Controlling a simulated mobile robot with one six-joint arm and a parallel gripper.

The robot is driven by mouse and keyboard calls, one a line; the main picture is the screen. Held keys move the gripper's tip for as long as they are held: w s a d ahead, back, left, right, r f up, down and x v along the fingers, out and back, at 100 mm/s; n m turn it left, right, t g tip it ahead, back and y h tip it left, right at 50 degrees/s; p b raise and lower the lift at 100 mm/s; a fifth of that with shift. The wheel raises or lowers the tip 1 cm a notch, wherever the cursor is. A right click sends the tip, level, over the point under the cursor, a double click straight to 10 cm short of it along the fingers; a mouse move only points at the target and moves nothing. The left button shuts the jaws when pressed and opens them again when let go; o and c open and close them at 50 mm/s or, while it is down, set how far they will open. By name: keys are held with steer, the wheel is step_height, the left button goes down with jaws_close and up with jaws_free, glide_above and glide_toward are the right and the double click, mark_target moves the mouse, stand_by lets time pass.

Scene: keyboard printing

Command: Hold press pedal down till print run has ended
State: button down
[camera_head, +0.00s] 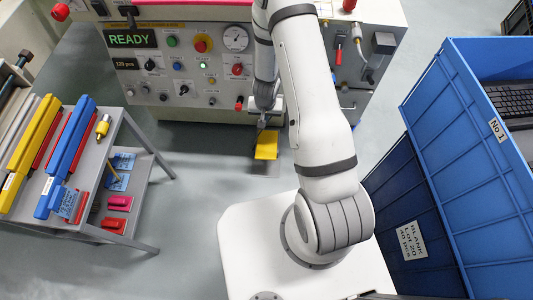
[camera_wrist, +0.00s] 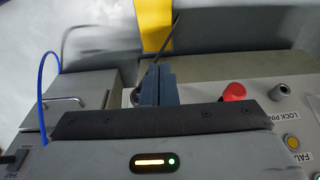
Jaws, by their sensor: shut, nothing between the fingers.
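The yellow press pedal (camera_head: 266,146) sits low at the foot of the print machine, over the grey floor. It also shows as a yellow strip at the top of the wrist view (camera_wrist: 154,22). My gripper (camera_head: 262,124) reaches down in front of the machine, close to the pedal's far edge. In the wrist view its fingers (camera_wrist: 157,82) are together with nothing between them, pointing towards the pedal. Whether they touch it cannot be told. The machine's display (camera_head: 130,39) reads READY in green, and the counter (camera_head: 126,63) below it reads 120 pcs.
The machine's panel (camera_head: 200,72) has buttons, knobs and a gauge close to my arm. A grey cart (camera_head: 140,165) with yellow, blue and red bars stands at left. Blue crates (camera_head: 440,110) stand at right, one holding a keyboard (camera_head: 512,102). Floor between cart and pedal is clear.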

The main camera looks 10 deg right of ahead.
steer(key=f, duration=0.4)
steer(key=shift+s+d+f, duration=0.1)
steer(key=shift+s+d, duration=0.2)
steer(key=shift+s, duration=0.1)
steer(key=shift+f, duration=0.1)
steer(key=b, duration=1.2)
glide_above(267, 153)
step_height(267, 153, down, 22)
steer(key=shift+s+f+b, duration=0.3)
steer(key=shift+f+b, duration=0.1)
steer(key=shift+f, duration=0.3)
